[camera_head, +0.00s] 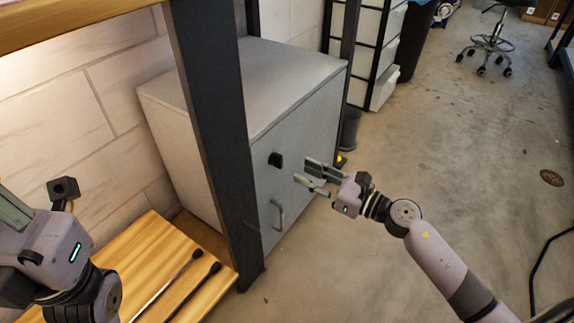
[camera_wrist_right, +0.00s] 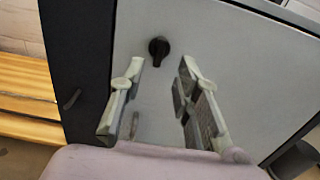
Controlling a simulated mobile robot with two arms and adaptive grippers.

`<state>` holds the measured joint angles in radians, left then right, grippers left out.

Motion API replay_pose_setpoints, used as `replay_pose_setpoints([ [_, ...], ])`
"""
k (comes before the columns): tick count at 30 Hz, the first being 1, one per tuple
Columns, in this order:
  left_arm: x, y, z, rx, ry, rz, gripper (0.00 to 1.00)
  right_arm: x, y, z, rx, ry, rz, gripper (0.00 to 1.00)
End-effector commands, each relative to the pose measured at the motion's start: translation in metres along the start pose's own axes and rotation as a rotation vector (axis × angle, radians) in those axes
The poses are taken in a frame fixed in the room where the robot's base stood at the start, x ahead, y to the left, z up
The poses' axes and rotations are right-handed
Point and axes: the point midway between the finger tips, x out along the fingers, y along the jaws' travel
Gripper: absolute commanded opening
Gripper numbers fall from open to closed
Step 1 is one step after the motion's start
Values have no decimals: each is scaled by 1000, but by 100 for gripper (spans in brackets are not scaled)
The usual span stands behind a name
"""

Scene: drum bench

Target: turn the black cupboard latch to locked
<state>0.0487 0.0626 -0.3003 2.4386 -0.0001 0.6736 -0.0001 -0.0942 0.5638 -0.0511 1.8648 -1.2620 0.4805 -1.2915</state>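The black latch (camera_head: 275,160) is a small dark knob on the front of a grey cupboard (camera_head: 300,135). In the right wrist view the latch (camera_wrist_right: 158,50) shows between and beyond my fingers. My right gripper (camera_head: 312,174) is open and empty, in front of the cupboard door and to the right of the latch, apart from it. Its two fingers are spread in the right wrist view (camera_wrist_right: 158,80). My left gripper (camera_head: 62,190) is at the far left, away from the cupboard; only part of it shows, and I cannot tell its opening.
A grey handle (camera_head: 278,214) sits below the latch on the door. A dark upright post (camera_head: 213,130) stands close at the door's left. A wooden bench (camera_head: 150,262) with two drumsticks lies at lower left. The floor to the right is mostly clear.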

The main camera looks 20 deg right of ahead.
Motion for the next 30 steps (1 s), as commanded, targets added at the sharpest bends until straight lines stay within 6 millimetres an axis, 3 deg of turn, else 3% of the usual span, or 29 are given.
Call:
replay_pose_setpoints([
  [6, 0, 0, 0, 1, 1, 3, 0, 41, 0, 1, 0, -3, 0, 30],
  [12, 1, 1, 1, 1, 4, 6, 0, 61, 0, 0, 2, -1, -1, 30],
  [23, 4, 1, -1, 2, 16, 7, 0, 65, 0, 0, 2, 0, 0, 30],
  [30, 3, 0, -1, 1, 15, 3, 0, 65, 0, 0, 2, 0, -1, 14],
])
